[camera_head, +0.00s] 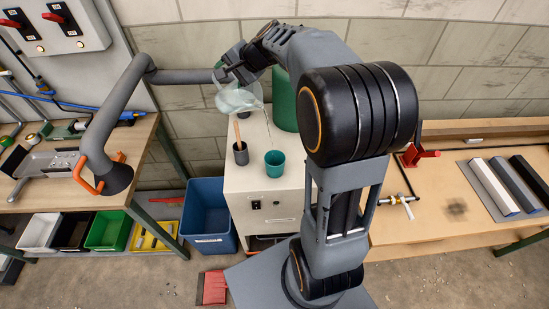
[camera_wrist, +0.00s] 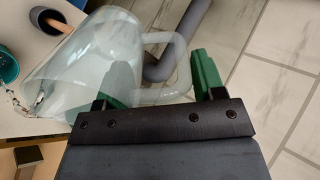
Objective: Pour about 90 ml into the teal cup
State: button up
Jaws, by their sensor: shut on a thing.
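The clear jug (camera_head: 238,97) hangs tilted above the white cabinet, with pale liquid visible in it. My gripper (camera_head: 234,72) is shut on its handle; in the wrist view the green fingers (camera_wrist: 163,90) lie either side of the handle, and the jug (camera_wrist: 100,60) spreads to the left. The teal cup (camera_head: 275,163) stands upright on the cabinet, below and right of the jug. It shows partly at the wrist view's left edge (camera_wrist: 6,67). A thin pale line drops from the jug's right side toward the teal cup; I cannot tell whether it lands inside. The cup's liquid level is unclear.
A dark grey cup (camera_head: 240,154) with a wooden stick stands just left of the teal cup. A green cylinder (camera_head: 284,100) stands behind it on the cabinet (camera_head: 262,188). A grey extraction pipe (camera_head: 185,76) reaches close to my gripper from the left. A blue bin (camera_head: 207,215) stands below.

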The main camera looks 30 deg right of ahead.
jog(key=shift+t+y, duration=0.3)
jog(key=shift+t, duration=0.1)
dwell(1.3)
jog(key=shift+w, duration=0.1)
jog(key=shift+w+a+r+g, duration=0.15)
jog(key=shift+w+a+g, duration=0.1)
jog(key=shift+g, duration=0.05)
jog(key=w+a+f+g+h, duration=0.2)
jog(key=shift+w+g, duration=0.1)
jog(key=shift+g, duration=0.2)
jog(key=shift+w+a+g+h, duration=0.4)
jog(key=shift+g+h, duration=0.1)
jog(key=shift+h, duration=0.2)
jog(key=shift+w+f, duration=0.1)
dwell(1.0)
jog(key=shift+w+a+g+h, duration=0.5)
jog(key=shift+w+g, duration=0.1)
jog(key=shift+g, duration=0.1)
jog(key=shift+w+a+f+g+h, duration=0.25)
jog(key=shift+w+f+g+h, duration=0.15)
jog(key=shift+f+g+h, duration=0.4)
jog(key=shift+w+a+f+g+h, duration=0.25)
jog(key=shift+w+f+g+h, duration=0.25)
jog(key=shift+g, duration=0.5)
